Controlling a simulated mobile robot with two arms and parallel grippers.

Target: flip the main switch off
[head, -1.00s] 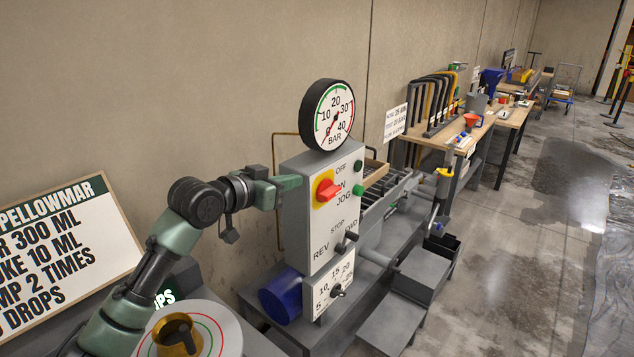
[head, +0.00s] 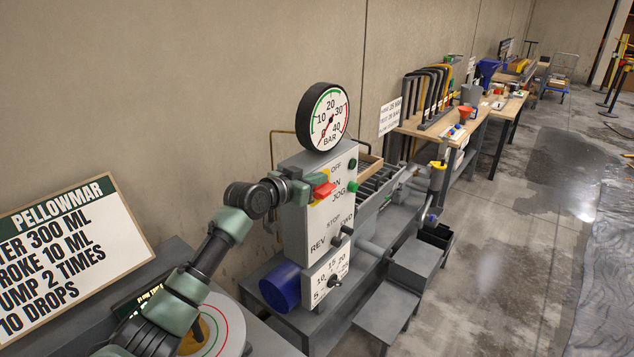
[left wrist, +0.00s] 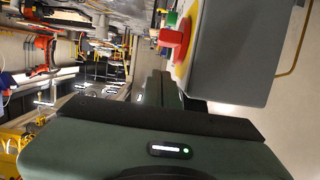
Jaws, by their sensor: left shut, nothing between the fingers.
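The main switch (head: 326,190) is a red handle on a yellow plate, on the front of the grey control box (head: 297,222). OFF is printed above it and ON to its right. The handle looks about level, pointing toward ON. My left gripper (head: 312,180) is shut and empty, at the switch's upper left, covering much of the yellow plate. I cannot tell whether it touches the handle. In the left wrist view the red handle (left wrist: 173,39) stands out from the box, beside the dark green fingers (left wrist: 166,90). My right gripper is not in view.
A round pressure gauge (head: 325,117) stands on top of the box. Green buttons (head: 352,186) and black knobs (head: 335,240) sit close to the switch. A blue motor (head: 281,287) is below left. A text board (head: 73,247) stands at left. Open floor lies at right.

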